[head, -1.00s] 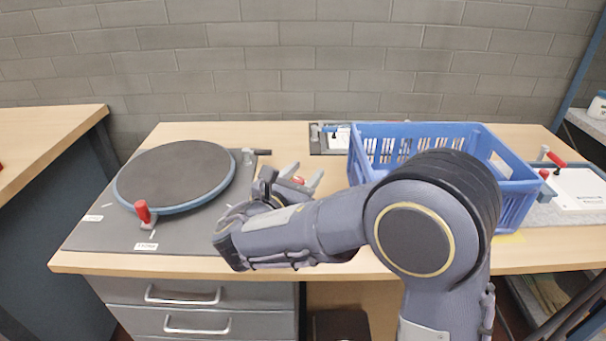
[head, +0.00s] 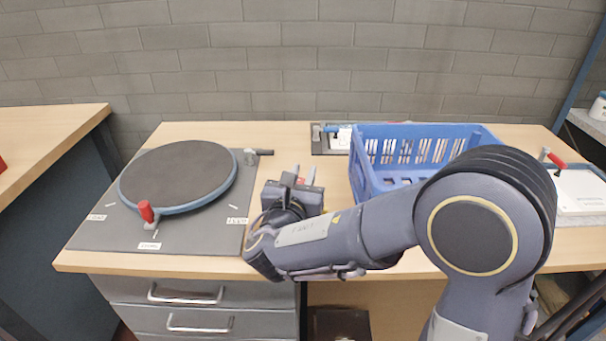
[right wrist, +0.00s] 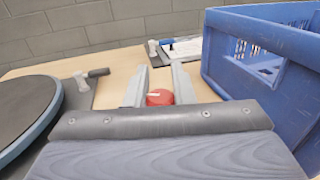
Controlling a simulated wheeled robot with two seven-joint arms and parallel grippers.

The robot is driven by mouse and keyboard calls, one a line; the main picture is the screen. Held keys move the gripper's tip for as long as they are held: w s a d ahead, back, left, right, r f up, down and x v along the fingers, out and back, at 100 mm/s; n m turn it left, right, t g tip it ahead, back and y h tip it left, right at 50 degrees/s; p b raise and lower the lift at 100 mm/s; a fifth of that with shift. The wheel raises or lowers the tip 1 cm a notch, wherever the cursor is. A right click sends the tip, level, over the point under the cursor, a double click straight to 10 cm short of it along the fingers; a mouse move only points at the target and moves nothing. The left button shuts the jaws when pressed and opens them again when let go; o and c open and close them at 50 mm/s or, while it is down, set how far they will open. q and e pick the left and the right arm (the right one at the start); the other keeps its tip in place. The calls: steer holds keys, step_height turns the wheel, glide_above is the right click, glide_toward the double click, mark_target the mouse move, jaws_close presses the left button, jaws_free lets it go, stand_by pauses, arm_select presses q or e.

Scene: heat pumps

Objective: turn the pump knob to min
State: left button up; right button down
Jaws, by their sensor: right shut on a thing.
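The red pump knob (right wrist: 160,97) shows in the right wrist view between the two grey fingers of my right gripper (right wrist: 159,88). It has a pale mark on its top. In the head view my right gripper (head: 303,175) is over the table right of the round disc, pointing towards the wall. Its fingers are shut on the knob. The knob's base and any min marking are hidden by the gripper, so I cannot read the setting. My left gripper is not in view.
A blue crate (head: 365,184) stands close right of the gripper. A dark round disc (head: 180,172) with a red-handled clamp (head: 147,211) lies on a grey board at left. Another clamp fixture (head: 328,137) lies at the back. Bare tabletop shows between board and crate.

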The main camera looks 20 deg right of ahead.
steer(key=c, duration=1.2)
jaws_free()
steer(key=shift+c, duration=0.2)
steer(key=shift+a, duration=0.1)
steer(key=v, duration=0.7)
steer(key=shift+s+p, duration=0.3)
steer(key=shift+s, duration=0.05)
steer(key=shift+a, duration=0.15)
